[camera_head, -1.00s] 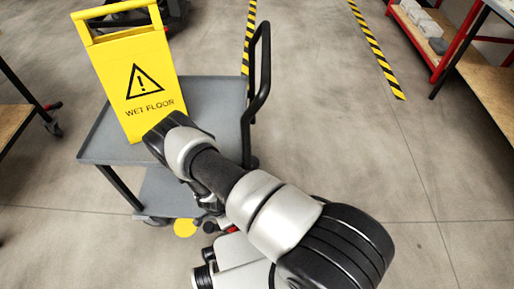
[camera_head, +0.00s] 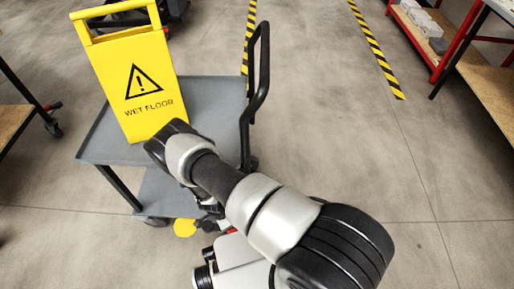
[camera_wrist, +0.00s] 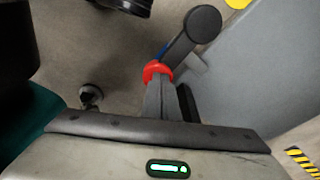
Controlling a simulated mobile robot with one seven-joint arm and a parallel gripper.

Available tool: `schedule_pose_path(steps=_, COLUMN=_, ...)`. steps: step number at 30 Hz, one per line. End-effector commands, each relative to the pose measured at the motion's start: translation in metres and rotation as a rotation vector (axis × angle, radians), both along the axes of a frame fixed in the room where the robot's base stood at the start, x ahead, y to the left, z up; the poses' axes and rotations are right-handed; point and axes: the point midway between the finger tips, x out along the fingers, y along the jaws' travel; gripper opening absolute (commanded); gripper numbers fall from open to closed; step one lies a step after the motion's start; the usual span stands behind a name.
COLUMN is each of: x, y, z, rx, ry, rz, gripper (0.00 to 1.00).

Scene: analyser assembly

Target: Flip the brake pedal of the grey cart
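The grey cart (camera_head: 112,140) stands at left centre in the head view, with its black handle (camera_head: 256,95) on the right. In the wrist view a dark round wheel (camera_wrist: 203,22) of a caster shows, with a red pedal-like part (camera_wrist: 156,71) just below it. The grey cart's flat surface also fills the right of the wrist view (camera_wrist: 245,75). My gripper (camera_wrist: 168,88) reaches up from the lower edge of the wrist view, its narrow fingers close together, tips at or very near the red part. Contact is unclear. In the head view my arm hides the gripper.
A yellow wet-floor sign (camera_head: 140,85) stands on the cart's top. A yellow disc (camera_head: 184,228) shows low beside the cart. The floor right of the cart is clear up to the red-framed shelf (camera_head: 440,60). Dark bodies fill the wrist view's left edge.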

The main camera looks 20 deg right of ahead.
Motion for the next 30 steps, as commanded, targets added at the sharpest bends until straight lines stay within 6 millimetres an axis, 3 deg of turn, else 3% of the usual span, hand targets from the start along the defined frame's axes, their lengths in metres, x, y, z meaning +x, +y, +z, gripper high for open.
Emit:
schedule_pose_path(steps=11, x=0.0, y=0.001, z=0.001, rx=0.001, ry=0.0, rz=0.0, gripper=0.0)
schedule_pose_path(steps=30, x=0.0, y=0.0, z=0.051, rx=0.001, ry=0.0, rz=0.0, gripper=0.0)
